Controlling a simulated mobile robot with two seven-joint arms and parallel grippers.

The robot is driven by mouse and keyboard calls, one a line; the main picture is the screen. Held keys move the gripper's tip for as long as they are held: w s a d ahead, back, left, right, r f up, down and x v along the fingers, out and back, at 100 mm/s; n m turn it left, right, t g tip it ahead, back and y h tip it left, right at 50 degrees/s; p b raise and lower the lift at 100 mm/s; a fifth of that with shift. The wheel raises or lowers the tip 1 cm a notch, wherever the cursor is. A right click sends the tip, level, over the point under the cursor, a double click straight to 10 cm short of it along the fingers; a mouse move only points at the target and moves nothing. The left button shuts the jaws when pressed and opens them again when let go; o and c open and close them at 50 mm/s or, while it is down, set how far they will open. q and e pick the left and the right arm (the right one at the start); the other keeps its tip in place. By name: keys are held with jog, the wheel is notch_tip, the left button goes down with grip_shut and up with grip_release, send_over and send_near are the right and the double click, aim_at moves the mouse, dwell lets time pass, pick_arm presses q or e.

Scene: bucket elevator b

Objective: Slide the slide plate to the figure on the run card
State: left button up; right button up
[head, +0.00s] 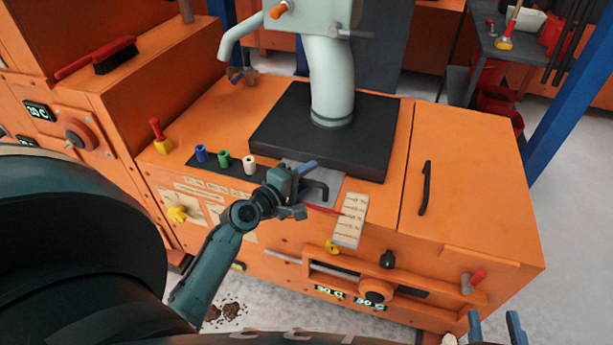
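The slide plate (327,176) is a flat grey metal plate at the foot of the black block on the orange machine's top. A dark handle (325,190) stands on it. A pale graduated scale (349,221) lies to its right, with a thin red pointer (322,210) reaching toward it; its figures are too small to read. My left gripper (304,189) is over the plate, fingers apart around the near side of the handle; I cannot tell whether it touches. It hides part of the plate. My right gripper (495,326) is open and empty at the bottom right.
Blue, green and white pegs (224,159) stand left of my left gripper. A pale green pipe (331,85) rises from the black block (285,125) behind. Paper cards (200,187) are on the front; I cannot tell which is the run card. A black handle (426,188) is on the right panel.

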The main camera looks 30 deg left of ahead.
pick_arm(q)
jog(key=v, duration=1.3)
jog(key=shift+a, duration=0.1)
